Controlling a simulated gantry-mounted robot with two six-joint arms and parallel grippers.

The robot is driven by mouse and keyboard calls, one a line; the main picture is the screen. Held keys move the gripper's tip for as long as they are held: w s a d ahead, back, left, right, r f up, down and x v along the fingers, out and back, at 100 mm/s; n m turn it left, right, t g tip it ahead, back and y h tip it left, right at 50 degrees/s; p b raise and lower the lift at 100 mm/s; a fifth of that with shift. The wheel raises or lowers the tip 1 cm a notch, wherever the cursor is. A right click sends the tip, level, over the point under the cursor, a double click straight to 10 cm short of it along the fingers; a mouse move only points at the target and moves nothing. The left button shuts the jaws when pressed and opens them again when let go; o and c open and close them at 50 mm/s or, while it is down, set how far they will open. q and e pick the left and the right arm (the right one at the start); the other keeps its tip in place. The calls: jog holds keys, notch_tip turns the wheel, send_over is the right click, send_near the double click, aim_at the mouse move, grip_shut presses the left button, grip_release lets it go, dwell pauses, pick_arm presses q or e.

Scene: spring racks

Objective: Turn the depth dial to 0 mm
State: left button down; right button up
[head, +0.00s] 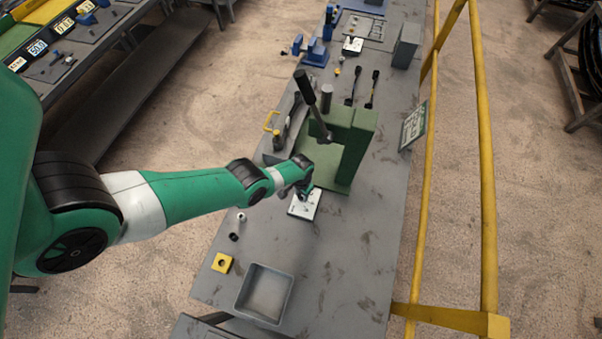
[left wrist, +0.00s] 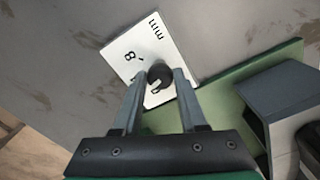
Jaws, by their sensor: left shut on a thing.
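The depth dial is a dark round knob (left wrist: 159,75) on a white plate (left wrist: 143,49) marked "mm" and "8", with another number partly hidden by the knob. My left gripper (left wrist: 160,78) is shut on the knob, one finger on each side. In the head view the white plate (head: 304,207) lies on the bench beside the green press (head: 352,150), and my left gripper (head: 304,190) is over it, hiding the knob. The dial's setting cannot be read. My right gripper is not in view.
The press lever (head: 305,88) rises above the bench near my left gripper. A grey tray (head: 264,292) and a yellow block (head: 222,263) are at the bench's near end. A yellow railing (head: 487,150) runs along the right. The bench (head: 340,255) right of the tray is clear.

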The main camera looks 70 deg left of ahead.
pick_arm(q)
jog(key=n, duration=0.3)
jog(key=shift+n, duration=2.2)
jog(key=shift+c, duration=2.2)
grip_release()
jog(key=shift+r, duration=0.1)
